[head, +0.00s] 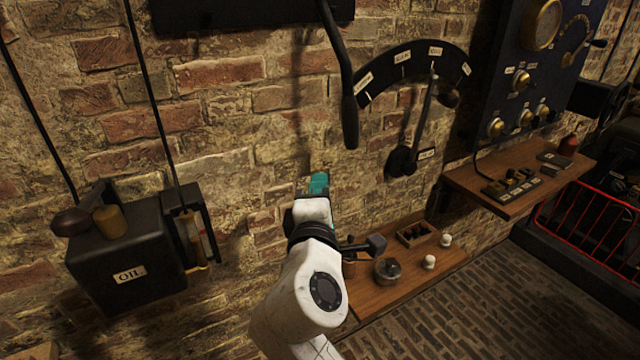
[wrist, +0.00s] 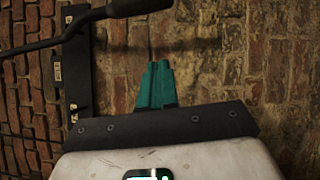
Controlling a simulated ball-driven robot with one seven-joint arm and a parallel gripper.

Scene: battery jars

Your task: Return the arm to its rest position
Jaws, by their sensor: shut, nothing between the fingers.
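My gripper (head: 319,183) is raised in front of the brick wall in the head view, with my white arm reaching up from the bottom middle. Its teal fingers (wrist: 154,84) show in the wrist view, side by side and closed together, with nothing between them. They point toward the bare brick wall (wrist: 215,60). My arm hides part of the low wooden shelf behind it.
A black lever (head: 350,110) hangs above my gripper. A curved dial with a lever (head: 425,110) is to its right. The low wooden shelf (head: 385,300) holds small items. A black OIL box (head: 130,265) is at left. A higher shelf (head: 500,205) and red rack (head: 590,235) stand at right.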

